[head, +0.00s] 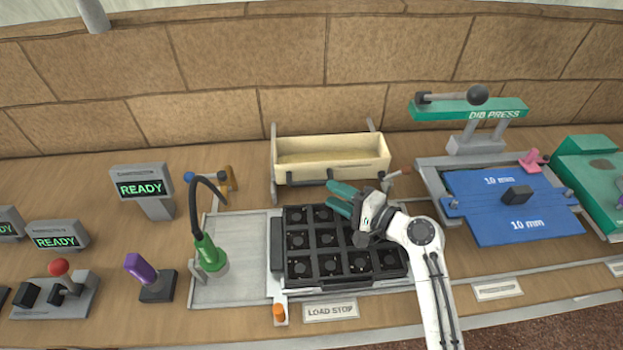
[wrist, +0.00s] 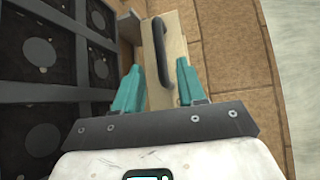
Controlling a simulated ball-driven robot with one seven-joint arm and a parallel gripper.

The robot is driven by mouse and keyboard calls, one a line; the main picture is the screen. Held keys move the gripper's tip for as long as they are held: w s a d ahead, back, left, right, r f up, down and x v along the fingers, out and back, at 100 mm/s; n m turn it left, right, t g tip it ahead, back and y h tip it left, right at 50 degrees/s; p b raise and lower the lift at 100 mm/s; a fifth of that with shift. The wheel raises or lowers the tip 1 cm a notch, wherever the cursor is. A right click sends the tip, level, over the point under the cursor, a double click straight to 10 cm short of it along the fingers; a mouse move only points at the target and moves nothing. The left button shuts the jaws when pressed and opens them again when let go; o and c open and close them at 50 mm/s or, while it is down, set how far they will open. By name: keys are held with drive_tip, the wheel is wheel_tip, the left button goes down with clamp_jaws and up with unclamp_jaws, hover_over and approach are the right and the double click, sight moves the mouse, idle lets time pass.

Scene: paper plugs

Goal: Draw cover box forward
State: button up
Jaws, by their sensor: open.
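The cover box (head: 332,174) is a cream open-topped box at the back of the bench, between two grey side rails. It carries a dark bar handle (head: 318,183) along its lower front. In the wrist view the dark handle (wrist: 160,52) stands out from the cream box front (wrist: 178,30). My gripper (head: 333,195) is open and empty, just in front of the box and above the back of the black grid tray. In the wrist view its teal fingertips (wrist: 158,72) are spread to either side of the handle's line, with the handle ahead of them. I see no contact.
The black grid tray (head: 318,252) lies below my gripper, with a LOAD STOP label (head: 331,310) in front. A green lamp-like tool (head: 210,256) stands left of it. The DIB PRESS (head: 470,110) with a blue plate (head: 500,222) is at right. A brick wall (head: 290,60) closes the back.

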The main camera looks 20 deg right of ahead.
sight(312, 184)
drive_tip(key=x, duration=0.7)
drive_tip(key=shift+w+a+p, duration=0.15)
drive_tip(key=shift+w+p, duration=0.15)
drive_tip(key=shift+p, duration=0.1)
clamp_jaws()
